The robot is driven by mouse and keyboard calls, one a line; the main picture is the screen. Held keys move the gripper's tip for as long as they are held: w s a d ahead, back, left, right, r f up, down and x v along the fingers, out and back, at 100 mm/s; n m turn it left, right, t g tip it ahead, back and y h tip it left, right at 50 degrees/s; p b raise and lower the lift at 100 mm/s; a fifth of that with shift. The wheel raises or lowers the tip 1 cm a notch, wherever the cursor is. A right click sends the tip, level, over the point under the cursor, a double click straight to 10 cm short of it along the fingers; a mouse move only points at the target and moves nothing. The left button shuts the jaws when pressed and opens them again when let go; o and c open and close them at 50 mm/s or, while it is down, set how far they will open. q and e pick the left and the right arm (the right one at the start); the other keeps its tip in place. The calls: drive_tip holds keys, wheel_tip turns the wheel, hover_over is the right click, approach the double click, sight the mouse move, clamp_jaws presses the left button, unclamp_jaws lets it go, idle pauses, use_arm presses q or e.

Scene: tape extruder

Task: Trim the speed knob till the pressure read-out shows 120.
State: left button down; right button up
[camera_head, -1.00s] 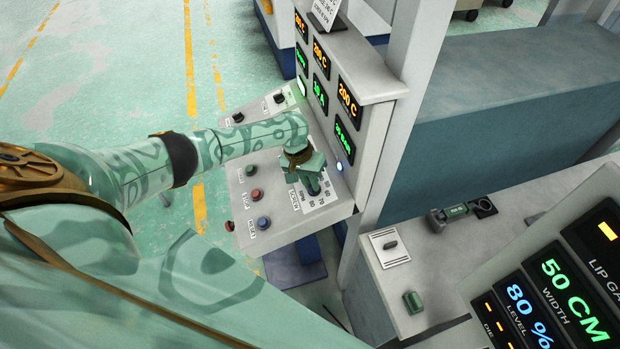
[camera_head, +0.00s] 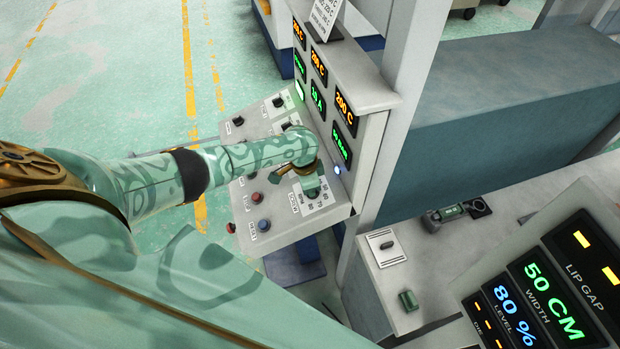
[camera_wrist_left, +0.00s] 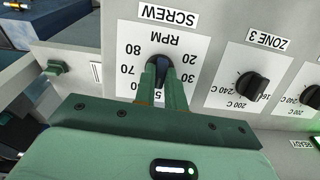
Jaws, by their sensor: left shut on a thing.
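The speed knob (camera_wrist_left: 158,64) is a dark knob on a white dial plate marked SCREW RPM, which appears upside down in the left wrist view. My left gripper (camera_wrist_left: 162,88) is shut on it, with a green finger on either side. The fingers cover part of the dial scale, and I cannot read the knob's pointer setting. In the head view my left gripper (camera_head: 311,184) is at the dial plate (camera_head: 320,201) on the sloping panel. The green read-out (camera_head: 342,147) above the dial is too small and slanted to read. My right gripper is not in view.
Other knobs, including the ZONE 3 knob (camera_wrist_left: 252,86), sit beside the dial. Red and blue buttons (camera_head: 263,224) are on the panel's lower left. A post (camera_head: 392,120) stands to the right. A ledge holds a green block (camera_head: 408,300) and a dark green device (camera_head: 451,212).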

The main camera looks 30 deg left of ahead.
use_arm(q)
drive_tip(key=m, duration=0.3)
drive_tip(key=shift+s+m+t+y+p, duration=0.1)
drive_tip(key=shift+m+t+y+p, duration=0.2)
drive_tip(key=shift+t+p, duration=0.1)
drive_tip(key=m, duration=0.2)
drive_tip(key=shift+m, duration=0.4)
drive_tip(key=m, duration=0.2)
drive_tip(key=m+t, duration=0.1)
drive_tip(key=m, duration=0.2)
drive_tip(key=shift+s+t, duration=0.1)
drive_tip(key=shift+t, duration=0.2)
drive_tip(key=m+t+b, duration=0.1)
drive_tip(key=m, duration=0.4)
drive_tip(key=shift+s+f+m, duration=0.1)
drive_tip(key=shift+f+m, duration=0.05)
drive_tip(key=shift+m, duration=0.15)
drive_tip(key=m+h+b, duration=0.1)
drive_tip(key=m+b, duration=0.1)
drive_tip(key=m, duration=0.3)
drive_tip(key=shift+a+m+t+b, duration=0.15)
drive_tip(key=shift+m+t+b, duration=0.2)
drive_tip(key=shift+m+t, duration=0.05)
drive_tip(key=c, duration=1.5)
unclamp_jaws()
drive_tip(key=shift+o, duration=0.2)
